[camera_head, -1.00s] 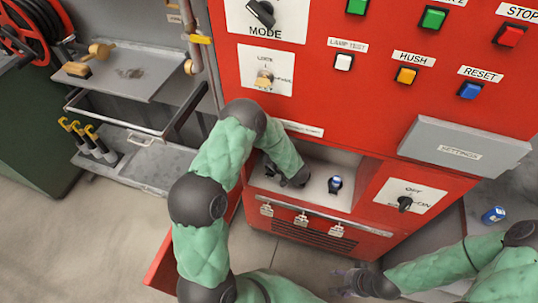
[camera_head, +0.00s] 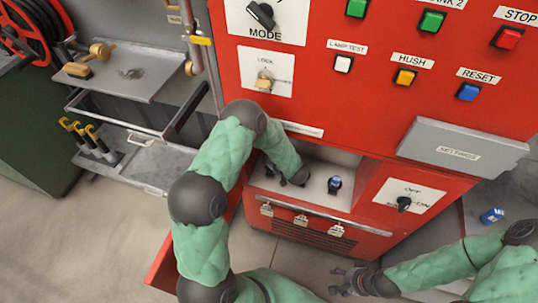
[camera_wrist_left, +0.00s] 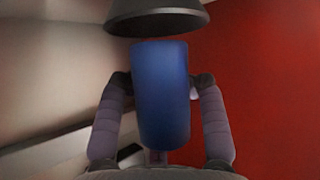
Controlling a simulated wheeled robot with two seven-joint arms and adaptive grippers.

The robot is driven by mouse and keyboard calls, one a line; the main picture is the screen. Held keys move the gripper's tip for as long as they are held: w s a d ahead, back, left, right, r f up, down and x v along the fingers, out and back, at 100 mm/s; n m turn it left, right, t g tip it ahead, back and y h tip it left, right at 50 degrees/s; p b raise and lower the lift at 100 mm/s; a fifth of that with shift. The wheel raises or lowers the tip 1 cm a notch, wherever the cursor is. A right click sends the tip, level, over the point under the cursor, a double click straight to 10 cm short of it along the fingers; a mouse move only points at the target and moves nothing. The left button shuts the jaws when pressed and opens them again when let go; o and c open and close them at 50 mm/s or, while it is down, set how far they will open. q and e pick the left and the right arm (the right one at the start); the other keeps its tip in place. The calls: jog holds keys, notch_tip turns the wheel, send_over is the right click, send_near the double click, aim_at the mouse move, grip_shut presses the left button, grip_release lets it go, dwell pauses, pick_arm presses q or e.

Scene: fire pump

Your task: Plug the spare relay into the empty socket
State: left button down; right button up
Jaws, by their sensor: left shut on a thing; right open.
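My left gripper (camera_wrist_left: 161,84) is shut on a blue cylinder, which looks like the spare relay (camera_wrist_left: 161,110). In the left wrist view its two fingers press on both sides of it. A blue-topped piece with a dark base (camera_head: 335,184) stands in the recess, to the right of my left wrist. The empty socket cannot be made out. My right gripper (camera_head: 345,280) is open and empty, low in front of the cabinet.
A dark flared part (camera_wrist_left: 157,15) is close above the relay. The red cabinet (camera_head: 320,90) carries buttons and switches, and a grey box (camera_head: 463,148) juts out. A blue can-like item (camera_head: 492,215) lies on the right-hand shelf. Metal shelves (camera_head: 110,70) stand at the left.

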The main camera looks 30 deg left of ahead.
pick_arm(q)
jog(key=shift+f+b, duration=0.55)
jog(key=shift+f, duration=0.4)
dwell(0.9)
jog(key=shift+f, duration=0.45)
jog(key=shift+s+d+f, duration=0.1)
jog(key=shift+s+f, duration=0.2)
jog(key=shift+f, duration=0.05)
dwell(0.3)
jog(key=c, duration=0.7)
grip_release()
jog(key=shift+s, duration=0.15)
jog(key=shift+c, duration=0.2)
jog(key=shift+d, duration=0.1)
jog(key=shift+d+r, duration=0.1)
jog(key=shift+d, duration=0.1)
jog(key=r+v, duration=0.1)
jog(key=v, duration=1)
jog(key=shift+a+r, duration=0.2)
